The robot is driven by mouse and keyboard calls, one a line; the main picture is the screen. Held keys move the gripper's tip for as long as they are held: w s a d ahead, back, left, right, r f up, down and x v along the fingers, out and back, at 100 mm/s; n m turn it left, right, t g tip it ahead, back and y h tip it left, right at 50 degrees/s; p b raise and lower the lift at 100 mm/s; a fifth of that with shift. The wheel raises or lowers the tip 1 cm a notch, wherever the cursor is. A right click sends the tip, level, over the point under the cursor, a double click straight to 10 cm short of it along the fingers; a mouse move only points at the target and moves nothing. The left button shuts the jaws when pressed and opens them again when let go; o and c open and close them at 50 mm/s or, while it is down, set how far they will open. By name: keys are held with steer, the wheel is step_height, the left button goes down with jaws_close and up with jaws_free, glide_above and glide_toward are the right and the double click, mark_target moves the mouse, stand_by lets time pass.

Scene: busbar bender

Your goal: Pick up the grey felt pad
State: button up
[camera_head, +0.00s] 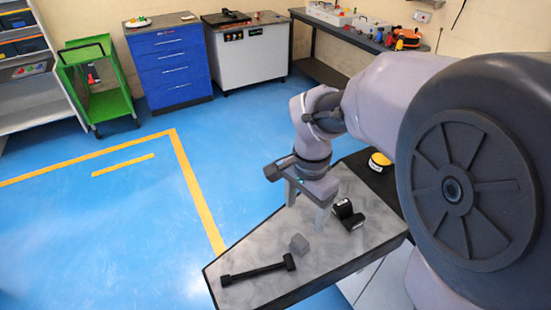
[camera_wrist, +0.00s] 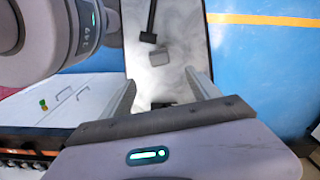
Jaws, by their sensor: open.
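The grey felt pad (camera_head: 299,243) appears as a small grey block on the grey marbled worktop (camera_head: 240,265). In the wrist view the pad (camera_wrist: 159,59) lies ahead of my fingertips, roughly midway between them. My gripper (camera_head: 305,215) points down over the worktop, behind the pad in the head view. Its two fingers stand wide apart in the wrist view (camera_wrist: 161,80), with nothing held between them. The gap between fingertips and worktop is hard to judge.
A black hammer-like tool (camera_head: 258,269) lies just in front of the pad. A black object (camera_head: 348,214) sits right of my gripper, and a yellow-topped button (camera_head: 380,160) is behind it. The worktop's edges drop to blue floor. Cabinets and a green cart (camera_head: 98,85) stand far back.

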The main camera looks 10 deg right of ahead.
mark_target(300, 240)
step_height(300, 240, down, 14)
steer(key=b, duration=0.5)
steer(key=shift+s+a+r, duration=0.1)
steer(key=shift+a+r, duration=0.05)
steer(key=shift+r, duration=0.1)
steer(key=c, duration=1.4)
steer(key=shift+r+p, duration=0.35)
steer(key=shift+r, duration=0.15)
steer(key=shift+c, duration=0.2)
steer(key=r, duration=0.1)
steer(key=r+p, duration=0.1)
steer(key=r, duration=0.1)
steer(key=shift+s, duration=0.35)
steer(key=s+d+r+b, duration=0.1)
steer(key=s+d+b, duration=0.2)
steer(key=s, duration=1.2)
